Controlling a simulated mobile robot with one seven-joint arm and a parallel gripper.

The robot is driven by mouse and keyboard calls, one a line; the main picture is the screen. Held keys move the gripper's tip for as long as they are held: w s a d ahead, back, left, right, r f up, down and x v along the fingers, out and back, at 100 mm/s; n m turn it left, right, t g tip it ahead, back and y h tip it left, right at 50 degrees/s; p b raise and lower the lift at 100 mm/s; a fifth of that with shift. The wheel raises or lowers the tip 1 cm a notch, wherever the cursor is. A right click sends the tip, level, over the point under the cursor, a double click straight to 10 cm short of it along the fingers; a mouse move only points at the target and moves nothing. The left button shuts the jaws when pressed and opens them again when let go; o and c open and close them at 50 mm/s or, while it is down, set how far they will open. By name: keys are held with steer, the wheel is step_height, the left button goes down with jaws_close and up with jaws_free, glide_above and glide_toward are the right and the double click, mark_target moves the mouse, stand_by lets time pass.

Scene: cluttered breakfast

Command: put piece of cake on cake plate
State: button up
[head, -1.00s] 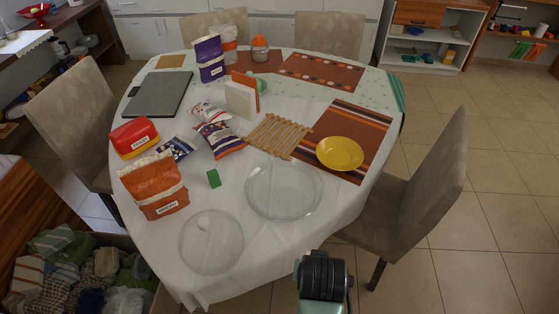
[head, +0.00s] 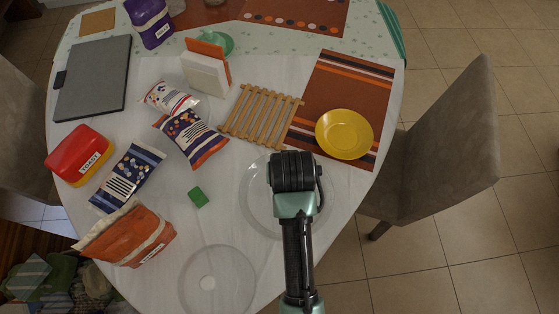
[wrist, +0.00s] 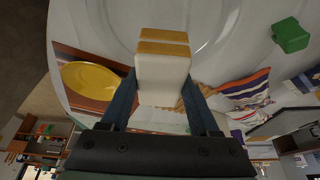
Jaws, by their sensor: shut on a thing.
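My gripper (wrist: 162,82) is shut on a piece of cake (wrist: 162,66), a pale block with two yellow-brown bands on its end. The cake sits between the two dark fingers in the wrist view. In the head view my arm covers the gripper and hides the cake. The clear glass cake plate (head: 249,203) lies on the table under my arm, partly covered by it. Its curved rim also shows behind the cake in the wrist view (wrist: 222,38). The cake is in front of the plate there; I cannot tell whether they touch.
A clear round glass piece (head: 190,268), perhaps a lid, lies at lower left. A green block (head: 198,197), wooden trivet (head: 262,116) and yellow plate (head: 344,134) are near the cake plate.

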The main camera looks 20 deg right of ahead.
steer(key=f, duration=0.5)
steer(key=shift+s+f, duration=0.25)
steer(key=shift+w+f, duration=0.1)
steer(key=shift+f, duration=1.95)
steer(key=shift+f, duration=0.1)
steer(key=shift+f+b, duration=0.15)
steer(key=shift+b, duration=0.15)
steer(key=o, duration=1.4)
